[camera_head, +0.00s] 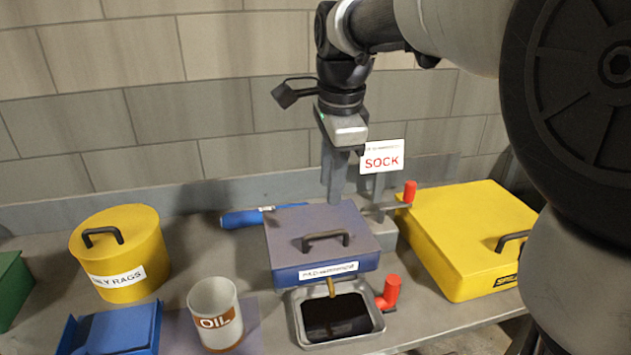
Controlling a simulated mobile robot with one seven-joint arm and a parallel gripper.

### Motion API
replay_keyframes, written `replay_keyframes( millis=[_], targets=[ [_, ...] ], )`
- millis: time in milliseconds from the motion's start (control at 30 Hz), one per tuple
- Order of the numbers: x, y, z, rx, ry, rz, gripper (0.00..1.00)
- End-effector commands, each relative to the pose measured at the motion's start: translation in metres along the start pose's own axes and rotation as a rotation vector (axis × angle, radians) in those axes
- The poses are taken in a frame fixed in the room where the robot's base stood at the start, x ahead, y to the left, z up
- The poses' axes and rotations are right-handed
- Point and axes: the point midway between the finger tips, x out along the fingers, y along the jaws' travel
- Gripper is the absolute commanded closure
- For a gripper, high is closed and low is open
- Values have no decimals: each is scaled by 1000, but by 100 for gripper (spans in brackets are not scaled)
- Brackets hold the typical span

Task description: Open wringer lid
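The wringer is a box with a flat purple-grey lid (320,226) and a blue front (295,276) carrying a white label. Its lid lies flat and closed. A dark arched handle (325,240) stands on the lid. Nothing shows held.
A spout under the wringer hangs over a tray (290,318) of dark liquid. Red-gripped cranks (410,192) (392,290) stand at its right. A yellow box (465,225) is right; an OIL mug (215,312), yellow rag can (120,250), blue box (112,330) and blue cylinder (242,218) are left.

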Motion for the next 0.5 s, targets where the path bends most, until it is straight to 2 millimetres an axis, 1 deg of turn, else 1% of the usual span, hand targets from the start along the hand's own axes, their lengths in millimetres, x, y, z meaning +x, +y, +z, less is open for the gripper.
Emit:
replay_keyframes(
  millis=[33,200,400,500],
  targets=[
    [15,2,0,0,1,4,71],
    [53,2,0,-2,1,5,71],
    [92,1,0,-1,0,3,71],
    [107,1,0,-2,1,2,71]
  ],
)
